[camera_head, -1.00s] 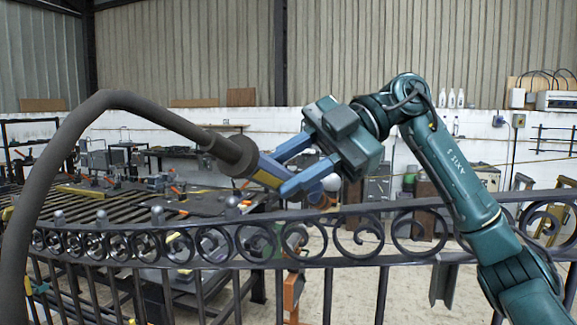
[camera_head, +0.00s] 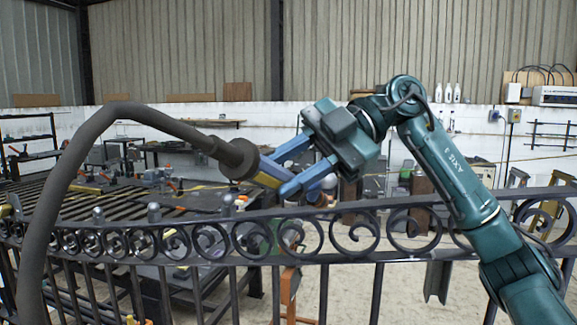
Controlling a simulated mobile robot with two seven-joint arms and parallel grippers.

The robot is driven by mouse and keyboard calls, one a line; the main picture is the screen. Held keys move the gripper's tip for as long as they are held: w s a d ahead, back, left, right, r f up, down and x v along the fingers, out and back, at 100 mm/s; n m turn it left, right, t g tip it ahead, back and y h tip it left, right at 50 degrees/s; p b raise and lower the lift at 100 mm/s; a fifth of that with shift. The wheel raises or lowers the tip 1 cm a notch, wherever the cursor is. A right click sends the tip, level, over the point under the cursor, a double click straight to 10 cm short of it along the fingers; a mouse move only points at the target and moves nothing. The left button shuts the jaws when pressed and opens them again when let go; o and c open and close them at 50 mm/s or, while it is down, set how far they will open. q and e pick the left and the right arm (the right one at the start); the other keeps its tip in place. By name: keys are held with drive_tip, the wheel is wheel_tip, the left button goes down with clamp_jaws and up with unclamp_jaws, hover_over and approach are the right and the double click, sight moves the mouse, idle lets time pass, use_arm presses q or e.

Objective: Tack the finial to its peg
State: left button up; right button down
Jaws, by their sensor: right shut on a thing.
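My right gripper (camera_head: 276,172) comes in from the right and is shut on a welding torch. The torch has a dark grey collar (camera_head: 238,158) and a thick hose (camera_head: 64,165) that arches down at the left. A yellow part shows between the blue fingers; the torch's tip is hard to make out. The gripper hangs just above the top rail (camera_head: 400,203) of the scroll gate. I cannot tell which is loose or see the pegs. My left gripper is out of view.
Scrolls (camera_head: 353,228) and upright bars fill the gate below the rail. A slatted work table (camera_head: 120,205) with tools stands behind it. An orange stand (camera_head: 290,290) is beyond the bars. Open floor lies behind the gate at the right.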

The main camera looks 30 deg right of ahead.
sight(237, 149)
idle(0.3)
drive_tip(key=shift+s+a+r+p, duration=0.5)
drive_tip(key=shift+a+r, duration=0.1)
drive_tip(key=shift+a, duration=0.25)
drive_tip(key=shift+s+a+r, duration=0.4)
drive_tip(key=shift+s+a, duration=0.05)
drive_tip(key=shift+a, duration=0.3)
drive_tip(key=shift+s+a+r, duration=0.4)
drive_tip(key=shift+s+a, duration=0.05)
drive_tip(key=shift+a, duration=0.25)
drive_tip(key=shift+s+a+r, duration=0.4)
drive_tip(key=shift+s+a, duration=0.05)
drive_tip(key=shift+a, duration=0.3)
drive_tip(key=shift+s+a+r, duration=0.25)
drive_tip(key=shift+a, duration=0.2)
drive_tip(key=shift+s+a+r, duration=0.2)
drive_tip(key=shift+s+a, duration=0.05)
drive_tip(key=shift+a, duration=0.15)
